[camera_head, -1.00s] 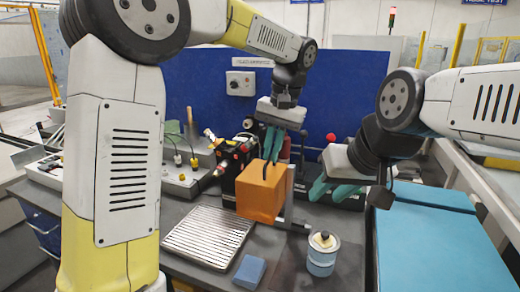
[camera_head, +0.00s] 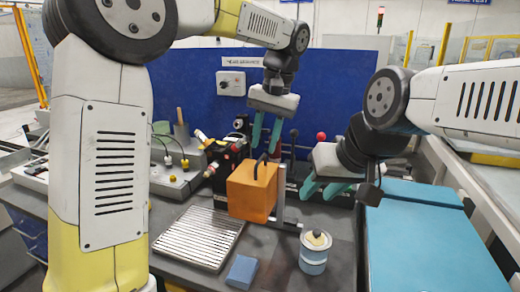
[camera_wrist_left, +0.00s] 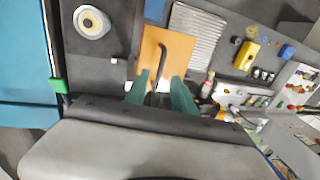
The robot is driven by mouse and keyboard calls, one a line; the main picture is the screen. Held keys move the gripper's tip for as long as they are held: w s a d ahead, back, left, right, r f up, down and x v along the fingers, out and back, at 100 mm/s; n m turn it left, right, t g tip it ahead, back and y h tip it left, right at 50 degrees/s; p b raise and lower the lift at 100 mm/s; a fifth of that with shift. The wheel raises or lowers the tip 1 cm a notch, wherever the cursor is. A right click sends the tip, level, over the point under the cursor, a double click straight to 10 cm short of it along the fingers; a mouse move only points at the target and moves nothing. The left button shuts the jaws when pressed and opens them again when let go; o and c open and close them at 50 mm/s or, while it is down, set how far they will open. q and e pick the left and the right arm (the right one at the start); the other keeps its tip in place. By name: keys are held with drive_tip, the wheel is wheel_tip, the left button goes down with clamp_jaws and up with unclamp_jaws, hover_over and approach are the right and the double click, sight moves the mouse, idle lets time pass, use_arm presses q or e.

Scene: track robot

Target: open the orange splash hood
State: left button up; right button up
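The orange splash hood (camera_head: 250,193) is a box with a dark handle (camera_head: 262,163) on top, standing beside the black machine at the back of the bench. It also shows in the left wrist view (camera_wrist_left: 172,46), with the handle (camera_wrist_left: 160,62) reaching toward the space between my fingers. My left gripper (camera_head: 265,138) points down above the hood, its green fingers apart and the handle just below them. The left wrist view shows the same gripper (camera_wrist_left: 160,90) open. My right gripper (camera_head: 318,190) is open and empty to the right of the hood, its green fingers pointing left and down.
A slatted metal tray (camera_head: 198,237) lies front left of the hood. A blue block (camera_head: 242,271) and a blue-and-white can (camera_head: 314,254) stand in front. A grey post (camera_head: 280,195) stands right of the hood. A blue panel (camera_head: 340,90) closes the back.

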use_arm(q)
drive_tip(key=r, duration=0.3)
drive_tip(key=d+r, duration=0.1)
drive_tip(key=shift+s+r, duration=0.2)
drive_tip(key=shift+r, duration=0.2)
drive_tip(key=s+a+f+n+t+h, duration=0.1)
drive_tip(key=s+a, duration=0.3)
drive_tip(key=a, duration=0.3)
drive_tip(key=s+a+t+h, duration=0.1)
drive_tip(key=s+a+h, duration=0.1)
drive_tip(key=s+a, duration=0.35)
drive_tip(key=s+a+f+n+t+h, duration=0.1)
drive_tip(key=s+a+f+n+t, duration=0.1)
drive_tip(key=s+a+f, duration=0.5)
drive_tip(key=shift+s+a+f+n+t, duration=0.3)
drive_tip(key=shift+n+t, duration=0.1)
drive_tip(key=shift+t, duration=0.3)
